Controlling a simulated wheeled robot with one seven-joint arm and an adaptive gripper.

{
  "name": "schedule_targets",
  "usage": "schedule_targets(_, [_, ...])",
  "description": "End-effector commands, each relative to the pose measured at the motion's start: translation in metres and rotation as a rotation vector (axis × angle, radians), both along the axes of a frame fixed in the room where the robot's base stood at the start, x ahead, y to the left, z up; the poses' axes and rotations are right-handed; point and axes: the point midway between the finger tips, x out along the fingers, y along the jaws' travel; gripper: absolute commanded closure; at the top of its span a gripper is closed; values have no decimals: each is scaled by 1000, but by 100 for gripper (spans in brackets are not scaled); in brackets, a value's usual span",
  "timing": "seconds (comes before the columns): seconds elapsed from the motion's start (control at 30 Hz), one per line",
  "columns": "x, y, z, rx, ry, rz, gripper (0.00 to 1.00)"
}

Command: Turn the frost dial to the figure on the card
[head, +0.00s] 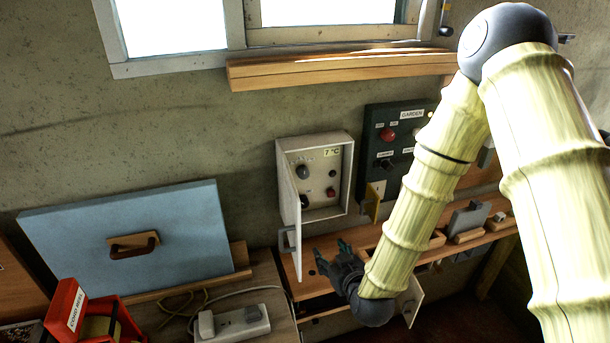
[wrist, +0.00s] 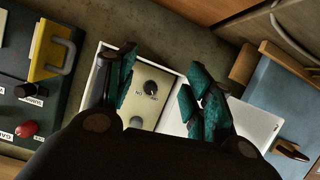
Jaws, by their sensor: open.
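A white wall box (head: 350,165) stands open, its door (head: 296,215) swung out on the left. A card (head: 332,153) reading "7 °C" is at the box's upper right. Inside are a dark round knob (head: 302,172), a lower dark knob (head: 304,200) and a red control (head: 331,192). Their labels are too small to read, so I cannot tell which is the frost dial. My gripper (head: 338,262) is open, below and in front of the box. In the wrist view, a dark knob (wrist: 151,87) shows between the open teal fingers (wrist: 163,95), apart from them.
A dark green "GARDEN" panel (head: 372,128) with a red button (head: 387,134) is right of the box. A wooden shelf (head: 292,272) runs below. A blue board (head: 185,225) leans at left, near a socket strip (head: 232,322).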

Motion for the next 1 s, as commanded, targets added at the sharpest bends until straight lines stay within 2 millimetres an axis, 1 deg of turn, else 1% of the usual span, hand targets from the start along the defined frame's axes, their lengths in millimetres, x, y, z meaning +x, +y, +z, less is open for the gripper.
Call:
schedule_targets(0.03, [16, 10, 35, 4, -91, 9, 48])
schedule_targets(0.07, [23, 14, 51, 4, -136, 14, 48])
schedule_targets(0.1, [31, 20, 73, 3, -194, 20, 48])
schedule_targets(0.2, [44, 30, 113, 3, -302, 26, 48])
schedule_targets(0.3, [49, 35, 137, 2, -364, 27, 48])
schedule_targets(0.4, [53, 38, 148, 2, -391, 27, 48])
schedule_targets(0.57, [66, 42, 150, 1, -393, 27, 48])
schedule_targets(1.0, [131, 63, 150, 1, -392, 28, 48])
